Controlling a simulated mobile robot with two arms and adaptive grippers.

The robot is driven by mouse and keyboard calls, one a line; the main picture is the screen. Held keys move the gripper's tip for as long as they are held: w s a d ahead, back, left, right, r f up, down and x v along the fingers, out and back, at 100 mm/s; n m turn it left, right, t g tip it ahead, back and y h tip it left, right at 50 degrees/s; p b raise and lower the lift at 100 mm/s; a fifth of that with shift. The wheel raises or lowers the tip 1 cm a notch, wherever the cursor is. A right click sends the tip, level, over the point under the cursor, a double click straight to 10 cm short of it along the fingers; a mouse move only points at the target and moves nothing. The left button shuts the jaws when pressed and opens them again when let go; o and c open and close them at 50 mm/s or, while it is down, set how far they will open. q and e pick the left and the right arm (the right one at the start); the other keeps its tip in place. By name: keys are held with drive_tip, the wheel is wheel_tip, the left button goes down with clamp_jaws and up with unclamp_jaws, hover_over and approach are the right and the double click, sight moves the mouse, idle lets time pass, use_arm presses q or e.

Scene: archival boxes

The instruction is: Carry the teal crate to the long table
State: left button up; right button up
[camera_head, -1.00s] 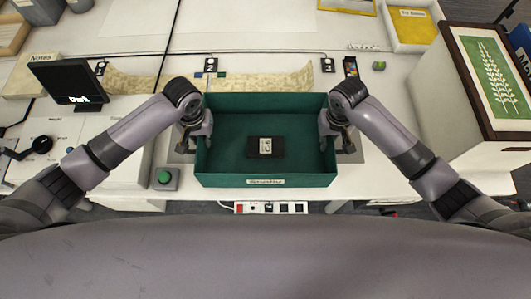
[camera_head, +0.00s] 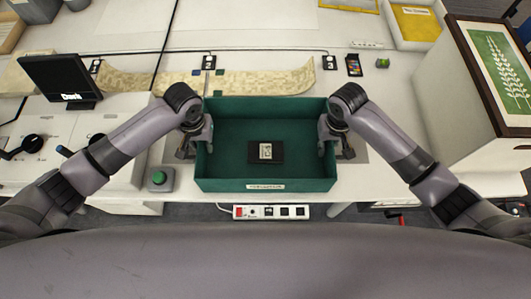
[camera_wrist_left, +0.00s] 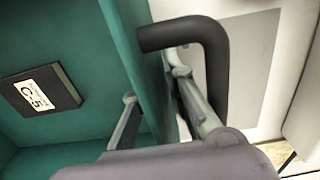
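The teal crate (camera_head: 265,185) is in the middle of the head view, upright and open at the top, with a white label on its near wall. A flat black box (camera_head: 279,151) with a white label lies inside; it also shows in the left wrist view (camera_wrist_left: 42,90). My left gripper (camera_head: 199,138) is at the crate's left side, with one finger inside and one outside the wall, beside a black curved handle (camera_wrist_left: 205,45). My right gripper (camera_head: 329,138) holds the right side in the same way; its fingertips are partly hidden. The crate's underside is hidden.
A white table (camera_head: 420,100) lies below and behind the crate. A monitor (camera_head: 62,78) and green button (camera_head: 158,178) are left; a framed plant print (camera_head: 497,75) on a white cabinet is right. A tan strip (camera_head: 260,82) lies behind. A power strip (camera_head: 270,212) is below the near edge.

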use_arm(q)
drive_tip(key=shift+o, duration=1.1)
use_arm(e)
drive_tip(key=shift+o, duration=1.1)
use_arm(q)
drive_tip(key=shift+a, duration=0.1)
use_arm(e)
drive_tip(key=shift+d, duration=0.1)
use_arm(q)
wheel_tip(320, 180, up, 8)
drive_tip(key=shift+w, duration=0.15)
use_arm(e)
drive_tip(key=shift+d, duration=0.25)
use_arm(q)
drive_tip(key=shift+r, duration=0.15)
use_arm(e)
wheel_tip(320, 180, up, 8)
drive_tip(key=a, duration=0.1)
drive_tip(key=shift+r, duration=0.2)
drive_tip(key=shift+w+a, duration=0.1)
drive_tip(key=shift+a, duration=0.1)
